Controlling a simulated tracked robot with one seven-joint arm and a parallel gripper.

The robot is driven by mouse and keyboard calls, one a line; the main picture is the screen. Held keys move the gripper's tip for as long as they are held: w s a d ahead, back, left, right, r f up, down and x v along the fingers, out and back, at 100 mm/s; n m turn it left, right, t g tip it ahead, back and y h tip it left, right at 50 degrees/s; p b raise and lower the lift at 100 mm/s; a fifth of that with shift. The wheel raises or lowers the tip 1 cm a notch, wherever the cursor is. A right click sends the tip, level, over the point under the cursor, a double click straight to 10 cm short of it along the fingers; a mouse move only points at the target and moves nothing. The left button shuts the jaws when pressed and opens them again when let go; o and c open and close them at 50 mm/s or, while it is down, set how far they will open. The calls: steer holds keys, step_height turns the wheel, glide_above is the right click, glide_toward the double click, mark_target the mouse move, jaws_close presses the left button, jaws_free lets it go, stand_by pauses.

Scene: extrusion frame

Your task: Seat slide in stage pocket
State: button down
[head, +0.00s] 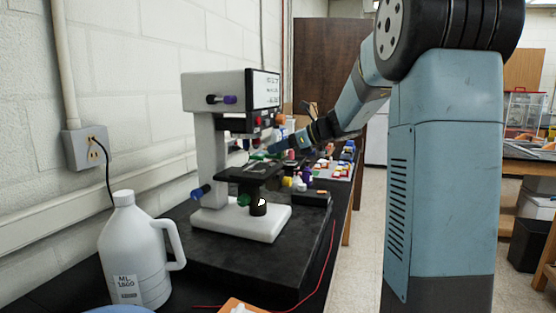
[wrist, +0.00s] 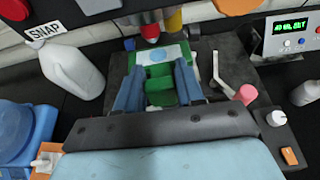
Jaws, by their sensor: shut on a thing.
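The microscope (head: 205,150) stands at the left of the bench in the head view, with its dark flat stage (head: 255,172) below the objectives. My gripper (head: 277,148) reaches in from the right at the stage's far side. The slide lies in front of a red-tipped objective. The stage pocket cannot be made out, and I cannot tell whether the slide touches the stage.
A white jug (head: 135,250) stands at the front left. A tray of coloured caps (head: 335,168) lies behind the stage. A pale bent lever with a pink knob (wrist: 246,94) is right of the fingers in the wrist view. A red wire runs along the bench's front right.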

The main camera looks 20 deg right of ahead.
mark_target(283, 156)
steer(key=shift+w+a+f, duration=0.1)
steer(key=shift+a+f, duration=0.05)
steer(key=shift+f, duration=0.8)
steer(key=shift+w+a+f, duration=0.1)
steer(key=shift+f, duration=0.85)
steer(key=shift+f, duration=0.1)
steer(key=c, duration=0.7)
jaws_free()
